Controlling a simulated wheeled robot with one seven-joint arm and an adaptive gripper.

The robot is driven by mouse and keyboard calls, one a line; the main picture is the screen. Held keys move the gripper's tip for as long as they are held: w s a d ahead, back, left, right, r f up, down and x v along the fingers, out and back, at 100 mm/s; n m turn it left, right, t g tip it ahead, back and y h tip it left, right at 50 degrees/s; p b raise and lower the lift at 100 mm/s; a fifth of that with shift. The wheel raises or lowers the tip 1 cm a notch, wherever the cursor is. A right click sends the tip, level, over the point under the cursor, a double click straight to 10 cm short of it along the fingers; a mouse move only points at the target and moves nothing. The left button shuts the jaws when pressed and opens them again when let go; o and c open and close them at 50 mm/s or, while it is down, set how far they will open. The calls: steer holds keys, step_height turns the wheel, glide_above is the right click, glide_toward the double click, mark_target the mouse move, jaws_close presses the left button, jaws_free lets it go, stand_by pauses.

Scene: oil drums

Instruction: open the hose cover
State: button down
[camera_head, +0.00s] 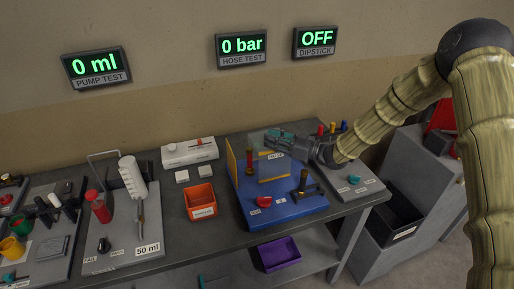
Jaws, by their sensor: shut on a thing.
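The blue hose test station (285,211) stands on the bench right of centre, with a yellow panel at its left side. A clear, see-through hose cover (273,171) stands upright over it, with a small label near its top. My gripper (268,137) comes in from the right and is shut at the top edge of the cover. The fingers are small here, and the exact part they hold is hard to see. A dark red upright part (250,163) shows at the left, near the cover. A red knob (264,202) is on the station's front.
An orange bin (201,213) and a white device (189,152) stand left of the station. A grey plate (358,186) with coloured-handled parts is to the right. A purple bin (278,254) sits on the lower shelf. Wall displays include the hose test display (241,48), reading 0 bar.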

steer(key=d, duration=0.1)
steer(key=w+d, duration=0.1)
steer(key=d, duration=0.1)
steer(key=d+b, duration=0.1)
steer(key=d, duration=0.1)
steer(key=shift+w+d, duration=0.15)
steer(key=shift+w, duration=0.25)
steer(key=c, duration=1.3)
jaws_free()
steer(key=v, duration=1.2)
